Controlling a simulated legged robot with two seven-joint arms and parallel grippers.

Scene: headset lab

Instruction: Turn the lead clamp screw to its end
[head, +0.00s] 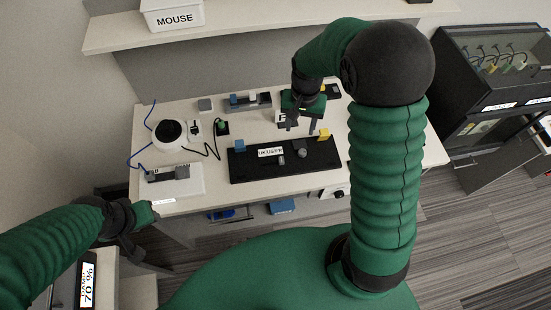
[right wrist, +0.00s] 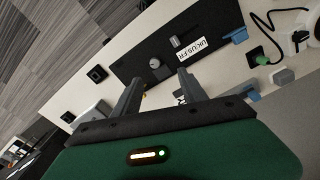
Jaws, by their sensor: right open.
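A black board (head: 285,174) lies on the bench with a white label, a round grey knob (head: 301,153) and a smaller grey part (head: 281,160). I cannot tell for certain which is the lead clamp screw. In the right wrist view the round knob (right wrist: 155,63) and the small grey part (right wrist: 174,42) show beyond the fingers. My right gripper (head: 302,127) is over the back of the board, open and empty; its fingers (right wrist: 159,82) are apart, not touching the knob. My left gripper (head: 138,226) is off the bench's front left corner; its jaws are unclear.
A white round device (head: 169,132) with cables and a white stand (head: 175,184) are left. A shelf (head: 235,25) runs behind; a dark cabinet (head: 485,100) stands right.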

